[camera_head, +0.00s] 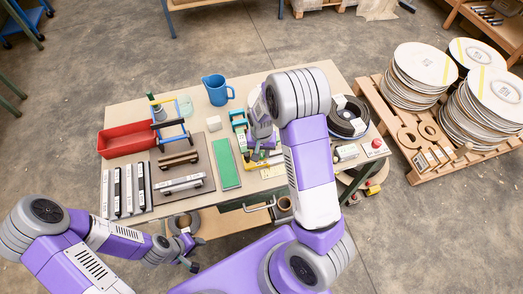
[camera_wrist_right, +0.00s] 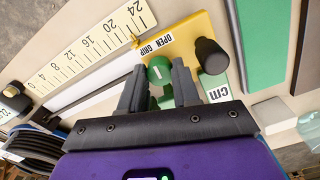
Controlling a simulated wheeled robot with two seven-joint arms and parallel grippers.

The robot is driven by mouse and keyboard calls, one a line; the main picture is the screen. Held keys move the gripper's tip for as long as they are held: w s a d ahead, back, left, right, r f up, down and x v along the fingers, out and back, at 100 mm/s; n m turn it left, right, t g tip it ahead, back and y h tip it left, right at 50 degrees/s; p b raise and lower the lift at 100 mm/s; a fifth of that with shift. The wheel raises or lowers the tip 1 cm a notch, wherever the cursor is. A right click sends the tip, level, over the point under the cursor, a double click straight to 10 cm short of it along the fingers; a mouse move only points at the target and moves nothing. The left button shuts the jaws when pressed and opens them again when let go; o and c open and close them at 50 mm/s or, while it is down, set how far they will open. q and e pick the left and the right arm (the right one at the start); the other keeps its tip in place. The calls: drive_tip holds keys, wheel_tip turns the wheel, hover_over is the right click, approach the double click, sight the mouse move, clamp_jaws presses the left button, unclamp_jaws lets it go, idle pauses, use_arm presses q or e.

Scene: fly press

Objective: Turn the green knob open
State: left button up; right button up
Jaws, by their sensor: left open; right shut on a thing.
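The green knob (camera_wrist_right: 159,70) shows in the right wrist view with a white line mark on its face. It sits by a yellow plate (camera_wrist_right: 186,42) with a label reading "OPEN GRIP". My right gripper (camera_wrist_right: 158,76) has its two dark fingers on either side of the knob and is shut on it. In the head view my right arm hides the knob, and only part of the yellow plate (camera_head: 256,164) shows. My left gripper (camera_head: 188,250) is open and empty, low in front of the table's front edge.
A black knob (camera_wrist_right: 210,55) stands close to the right finger. A numbered ruler (camera_wrist_right: 92,52) lies left. On the table are a red bin (camera_head: 128,141), blue jug (camera_head: 217,90), green mat (camera_head: 225,163) and black coil (camera_head: 347,118). A pallet of reels (camera_head: 420,75) stands right.

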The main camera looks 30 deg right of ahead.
sight(261, 154)
drive_tip(key=m+p, duration=0.1)
drive_tip(key=m, duration=0.3)
drive_tip(key=shift+r+m+p, duration=0.1)
drive_tip(key=shift+m+p, duration=0.2)
drive_tip(key=shift+m, duration=0.1)
idle(0.4)
drive_tip(key=o, duration=0.8)
drive_tip(key=shift+c, duration=0.2)
wheel_tip(261, 154, up, 8)
drive_tip(key=shift+f+p, duration=0.2)
drive_tip(key=shift+p, duration=0.6)
drive_tip(key=shift+f, duration=0.1)
